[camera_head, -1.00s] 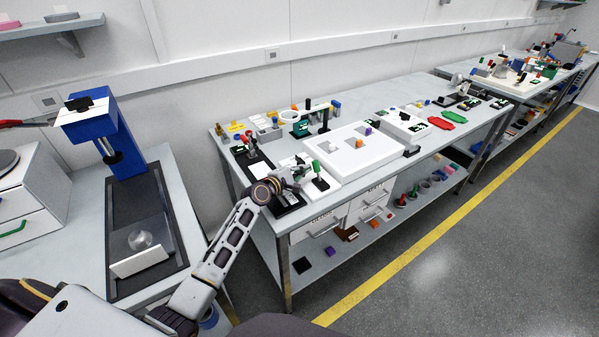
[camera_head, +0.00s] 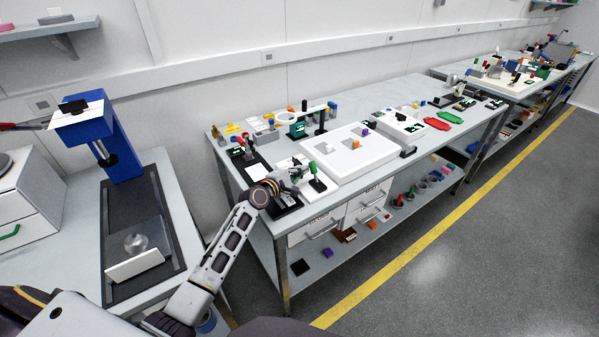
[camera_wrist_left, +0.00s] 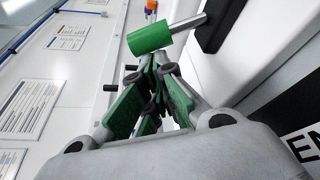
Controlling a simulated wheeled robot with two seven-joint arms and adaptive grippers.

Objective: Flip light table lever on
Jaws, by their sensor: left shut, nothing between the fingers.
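The lever has a green cylindrical handle (camera_head: 313,167) and stands at the near left corner of the white light table (camera_head: 372,150). My left gripper (camera_head: 303,172) is beside the lever, on its left side. In the left wrist view, the green handle (camera_wrist_left: 150,38) sits on a metal rod that rises from a dark slot in a white housing. The shut, empty fingers of my left gripper (camera_wrist_left: 158,75) are just below the handle in that picture. I cannot tell whether they touch it. My right gripper is out of view.
Small parts and a ring-shaped stand (camera_head: 285,117) crowd the bench behind the lever. Red and green trays (camera_head: 437,123) lie farther right. A blue press (camera_head: 88,135) stands on the left bench. Open floor with a yellow line (camera_head: 400,250) lies at right.

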